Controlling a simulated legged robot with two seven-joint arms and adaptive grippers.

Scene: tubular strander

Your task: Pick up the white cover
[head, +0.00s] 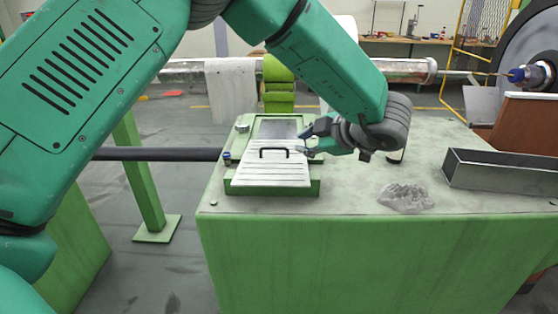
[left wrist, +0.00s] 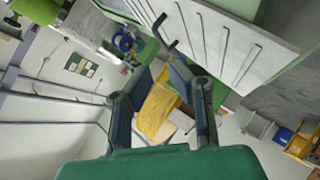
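The white cover (head: 272,167) is a ribbed, sloping plate with a dark handle (head: 273,153). It sits on a green frame (head: 272,188) on the green machine table. My left gripper (head: 305,141) is at the cover's right edge, beside the handle and apart from it. In the left wrist view, the white cover (left wrist: 225,40) fills the upper right and its handle (left wrist: 160,27) stands out beyond the fingertips. The left gripper (left wrist: 165,72) is open there, with nothing between its fingers. My right gripper is not in view.
A crumpled clear piece (head: 406,197) lies on the tabletop (head: 350,190) right of the cover. A grey metal trough (head: 500,172) stands at the table's right. A dark bar (head: 157,154) meets the table from the left. The tabletop's front is mostly clear.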

